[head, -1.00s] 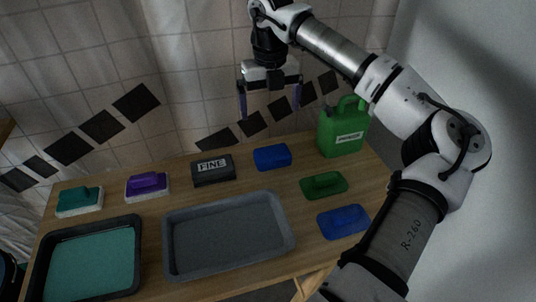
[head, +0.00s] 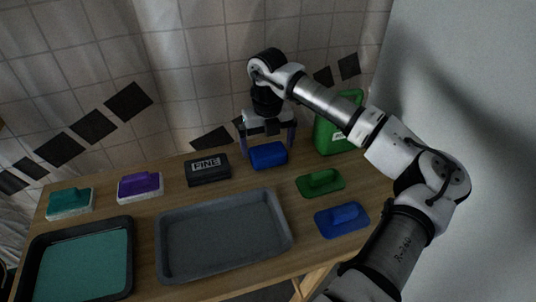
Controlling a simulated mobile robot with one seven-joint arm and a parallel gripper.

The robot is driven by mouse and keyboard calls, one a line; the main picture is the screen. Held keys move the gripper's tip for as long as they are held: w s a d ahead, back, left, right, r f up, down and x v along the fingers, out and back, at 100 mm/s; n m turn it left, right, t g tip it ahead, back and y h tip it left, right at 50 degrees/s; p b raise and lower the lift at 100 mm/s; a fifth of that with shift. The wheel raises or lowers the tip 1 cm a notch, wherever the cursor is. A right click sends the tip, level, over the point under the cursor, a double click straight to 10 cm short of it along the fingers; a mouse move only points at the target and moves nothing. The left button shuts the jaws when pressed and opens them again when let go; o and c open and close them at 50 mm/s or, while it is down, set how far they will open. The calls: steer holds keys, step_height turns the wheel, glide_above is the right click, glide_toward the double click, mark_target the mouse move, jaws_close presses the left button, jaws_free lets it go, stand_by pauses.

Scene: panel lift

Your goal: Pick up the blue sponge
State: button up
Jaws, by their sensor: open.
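The blue sponge (head: 268,156) is a plain rounded block near the back edge of the wooden table. My gripper (head: 268,148) points down at it, with its fingers open, one at the sponge's left side and one at its right. The left fingertip is close to the sponge's left end; I cannot tell whether either finger touches it. The sponge appears to rest on the table.
A black FINE block (head: 208,169) is close on the left, a green jug (head: 327,138) on the right. A grey tray (head: 165,262) takes up the middle front.

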mark_target(268, 149)
steer(key=shift+f, duration=1.3)
steer(key=c, duration=0.8)
steer(key=shift+r, duration=0.1)
step_height(268, 149, up, 20)
steer(key=o, duration=0.4)
steer(key=c, duration=0.3)
